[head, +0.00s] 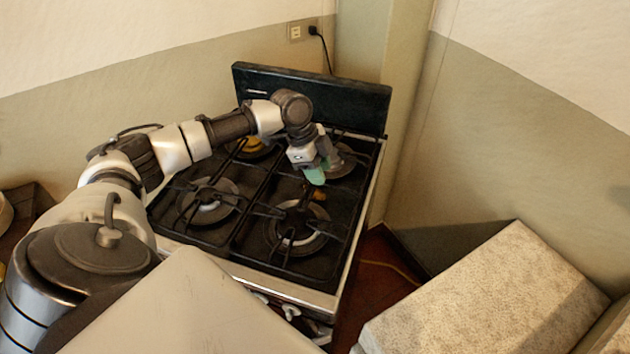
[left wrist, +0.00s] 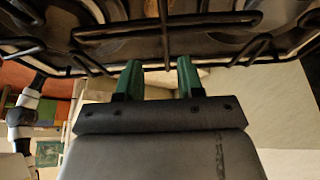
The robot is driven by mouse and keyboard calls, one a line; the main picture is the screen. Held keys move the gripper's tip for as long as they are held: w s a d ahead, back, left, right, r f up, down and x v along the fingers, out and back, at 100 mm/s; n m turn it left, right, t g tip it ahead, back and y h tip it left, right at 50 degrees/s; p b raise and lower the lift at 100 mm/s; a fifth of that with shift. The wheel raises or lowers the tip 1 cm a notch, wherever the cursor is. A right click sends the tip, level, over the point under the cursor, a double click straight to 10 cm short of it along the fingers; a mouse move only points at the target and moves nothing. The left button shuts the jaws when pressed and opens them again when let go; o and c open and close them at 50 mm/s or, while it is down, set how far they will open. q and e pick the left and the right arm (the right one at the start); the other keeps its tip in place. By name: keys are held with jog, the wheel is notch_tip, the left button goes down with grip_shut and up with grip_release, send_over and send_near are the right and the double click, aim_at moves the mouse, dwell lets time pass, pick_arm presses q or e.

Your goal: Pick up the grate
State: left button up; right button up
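The black wire grate (head: 268,211) lies over the right-hand burners of the stove, with a similar grate over the left-hand burners. My left gripper (head: 315,175) is over the right-hand grate, between its front and rear burners. In the left wrist view, its two green fingers (left wrist: 159,78) are apart, with a clear gap between them. The grate's dark bars (left wrist: 200,20) cross the top of that view close to the fingertips, and one short bar lines up with the gap. I cannot tell whether the fingers touch it. My right gripper is not in view.
The black stove (head: 215,235) has a raised back panel (head: 310,98) behind the burners. The wall corner is close to its right. A pale speckled block (head: 490,300) stands at the lower right, with dark red floor (head: 375,280) between it and the stove.

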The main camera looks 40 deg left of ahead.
aim_at(330, 185)
pick_arm(q)
jog(key=shift+w+d+f, duration=0.1)
jog(key=shift+w+f, duration=0.05)
jog(key=shift+f, duration=0.2)
jog(key=x, duration=0.1)
jog(key=p+x, duration=0.1)
jog(key=x, duration=0.2)
jog(key=shift+w+d+p, duration=0.15)
jog(key=shift+w+p, duration=0.15)
jog(key=shift+p, duration=0.1)
jog(key=shift+d+f, duration=0.1)
jog(key=shift+f, duration=0.4)
jog(key=shift+c, duration=0.3)
grip_shut()
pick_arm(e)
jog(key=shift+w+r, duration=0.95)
pick_arm(q)
jog(key=shift+w+r, duration=0.1)
jog(key=shift+r, duration=0.1)
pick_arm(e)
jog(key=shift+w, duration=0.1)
